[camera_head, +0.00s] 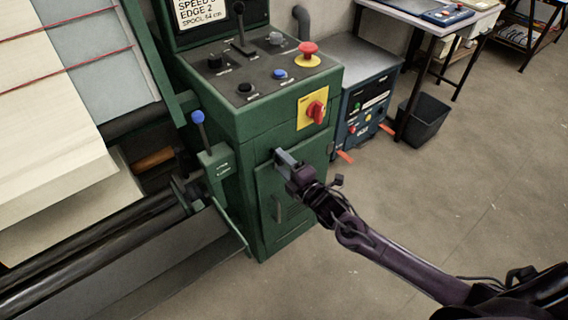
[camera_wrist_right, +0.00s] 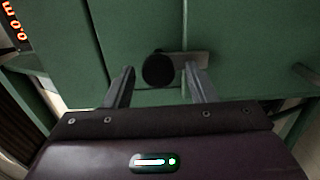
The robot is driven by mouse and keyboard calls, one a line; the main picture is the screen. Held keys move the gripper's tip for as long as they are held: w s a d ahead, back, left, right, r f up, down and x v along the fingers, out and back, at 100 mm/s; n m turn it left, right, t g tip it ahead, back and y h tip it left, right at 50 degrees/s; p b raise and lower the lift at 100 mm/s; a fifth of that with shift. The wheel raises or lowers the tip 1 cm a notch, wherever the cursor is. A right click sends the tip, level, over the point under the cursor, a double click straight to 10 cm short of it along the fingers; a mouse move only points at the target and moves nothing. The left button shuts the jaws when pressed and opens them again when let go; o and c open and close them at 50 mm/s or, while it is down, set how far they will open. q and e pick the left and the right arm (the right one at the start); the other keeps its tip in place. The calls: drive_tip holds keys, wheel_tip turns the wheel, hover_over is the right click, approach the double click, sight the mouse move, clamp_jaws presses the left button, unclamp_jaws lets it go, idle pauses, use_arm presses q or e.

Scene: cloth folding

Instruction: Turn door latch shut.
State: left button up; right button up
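The green cabinet door (camera_head: 300,205) is on the front of the green machine cabinet and looks flush with its frame. The door latch (camera_wrist_right: 158,68) shows in the right wrist view as a dark round knob with a grey bar pointing right. My right gripper (camera_head: 281,157) is at the door's upper left in the head view and hides most of the latch there. In the right wrist view my right gripper (camera_wrist_right: 160,70) is open, with one finger on each side of the knob; contact cannot be told. My left gripper is not in view.
A grey door handle (camera_head: 277,207) is below my right gripper. Above the door are a red rotary switch (camera_head: 316,111) and a control panel (camera_head: 250,70). A blue-knobbed lever (camera_head: 198,118) stands left of the door. The floor (camera_head: 440,190) to the right is clear.

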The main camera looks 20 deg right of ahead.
drive_tip(key=v, duration=0.7)
drive_tip(key=shift+s+d, duration=0.15)
drive_tip(key=shift+s, duration=0.2)
drive_tip(key=s+d+f+m+g+h+p, duration=0.1)
drive_tip(key=s+d+f+m+g+h, duration=0.2)
drive_tip(key=f, duration=0.6)
drive_tip(key=s+d+f+m+g+h, duration=0.1)
drive_tip(key=s+d+f+m+g, duration=0.25)
drive_tip(key=f, duration=0.65)
drive_tip(key=s+d+f+m+g+h+p, duration=0.1)
drive_tip(key=s+d+f+m+h, duration=0.15)
drive_tip(key=s+f+m, duration=0.45)
drive_tip(key=s+a+f+m+g, duration=0.2)
drive_tip(key=s+f, duration=0.3)
drive_tip(key=s, duration=0.4)
drive_tip(key=s+a+f+m+g, duration=0.2)
drive_tip(key=s+f, duration=0.4)
drive_tip(key=s, duration=0.3)
drive_tip(key=s+a+f+m+g+p, duration=0.1)
drive_tip(key=s+f+g, duration=0.3)
drive_tip(key=s, duration=0.6)
wheel_tip(320, 180, down, 2)
drive_tip(key=shift+a+f+m, duration=0.15)
drive_tip(key=shift+a+m, duration=0.35)
drive_tip(key=shift+m, duration=0.15)
drive_tip(key=shift+g, duration=0.25)
